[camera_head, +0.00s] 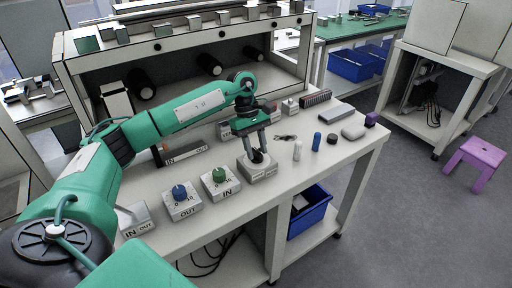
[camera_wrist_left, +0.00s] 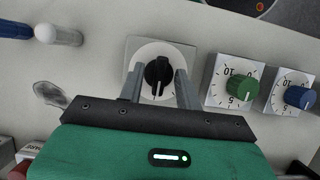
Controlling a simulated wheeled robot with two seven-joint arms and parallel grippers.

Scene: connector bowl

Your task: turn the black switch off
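The black switch (camera_wrist_left: 159,72) is a black knob on a round white dial, set in a grey-white box (camera_head: 259,172) on the workbench. In the left wrist view the knob stands about upright in the picture, with a pale mark at its lower end. My left gripper (camera_head: 257,148) is over the box, pointing down. Its two fingers (camera_wrist_left: 159,78) are open, one on each side of the knob, with narrow gaps showing. I cannot tell how deep the fingertips reach. My right gripper is not in view.
A green knob box (camera_head: 220,182) and a blue knob box (camera_head: 181,198) stand left of the switch box. A shelf unit (camera_head: 185,45) rises behind.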

